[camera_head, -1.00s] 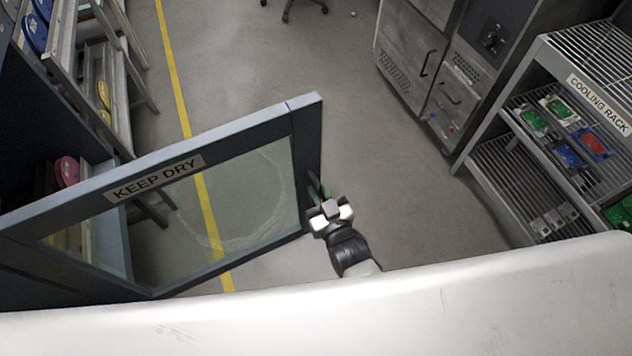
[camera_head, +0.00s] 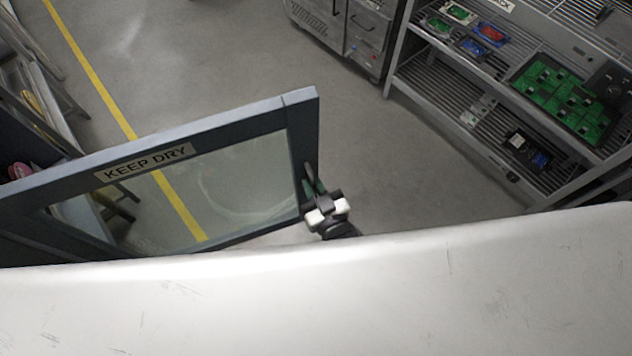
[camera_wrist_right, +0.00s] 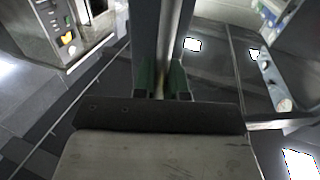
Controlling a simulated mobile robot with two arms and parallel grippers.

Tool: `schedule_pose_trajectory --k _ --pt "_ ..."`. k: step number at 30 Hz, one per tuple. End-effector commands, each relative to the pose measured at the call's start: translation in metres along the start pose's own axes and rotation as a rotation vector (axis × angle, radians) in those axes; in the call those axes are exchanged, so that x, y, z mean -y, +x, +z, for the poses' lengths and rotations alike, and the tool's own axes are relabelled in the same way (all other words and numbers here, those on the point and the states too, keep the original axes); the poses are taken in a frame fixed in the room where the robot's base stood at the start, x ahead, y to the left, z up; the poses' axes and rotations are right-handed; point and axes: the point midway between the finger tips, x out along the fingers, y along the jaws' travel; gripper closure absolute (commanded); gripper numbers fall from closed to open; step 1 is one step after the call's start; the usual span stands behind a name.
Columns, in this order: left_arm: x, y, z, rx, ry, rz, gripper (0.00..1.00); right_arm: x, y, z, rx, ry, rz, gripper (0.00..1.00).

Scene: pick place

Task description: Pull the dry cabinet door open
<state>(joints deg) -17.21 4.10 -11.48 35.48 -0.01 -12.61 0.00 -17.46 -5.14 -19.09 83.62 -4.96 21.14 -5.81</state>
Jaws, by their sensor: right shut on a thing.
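The dry cabinet door (camera_head: 230,122) stands swung open in the head view, a grey frame around a glass pane with a "KEEP DRY" label (camera_head: 143,161). My right gripper (camera_head: 318,192) is at the door's free edge, shut on the door handle (camera_head: 308,172). In the right wrist view the right gripper's green fingers (camera_wrist_right: 162,82) close around the upright handle bar (camera_wrist_right: 168,50) beside the door frame. My left gripper is in neither view.
A cooling rack (camera_head: 440,68) with green, blue and red boards stands at the right. Grey machine cabinets (camera_head: 345,25) are at the back. Shelving (camera_head: 35,95) stands at the left. The floor (camera_head: 225,55) between is clear, with a yellow line.

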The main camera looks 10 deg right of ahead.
Motion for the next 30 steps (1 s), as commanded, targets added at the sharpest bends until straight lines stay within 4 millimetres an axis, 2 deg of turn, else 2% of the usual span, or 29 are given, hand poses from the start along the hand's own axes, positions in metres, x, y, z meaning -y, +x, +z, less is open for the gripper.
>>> schedule_pose_trajectory --k 9,10,14,23,26,30 --pt "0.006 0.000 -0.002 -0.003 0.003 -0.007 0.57 0.000 0.001 -0.002 -0.006 -0.002 -0.001 1.00" --pt "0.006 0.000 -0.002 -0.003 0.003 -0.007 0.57 0.000 0.001 -0.002 -0.006 -0.002 -0.001 0.84" --pt "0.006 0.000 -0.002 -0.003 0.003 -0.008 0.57 0.000 0.001 -0.002 -0.004 -0.001 -0.001 0.65" --pt "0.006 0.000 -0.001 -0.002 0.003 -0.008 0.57 0.000 -0.001 0.000 -0.001 0.000 0.000 0.64" --pt "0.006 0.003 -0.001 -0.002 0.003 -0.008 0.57 0.000 -0.010 0.002 0.001 0.001 -0.001 0.64" --pt "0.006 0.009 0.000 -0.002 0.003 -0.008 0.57 0.000 -0.035 0.003 0.002 0.000 -0.001 0.64"
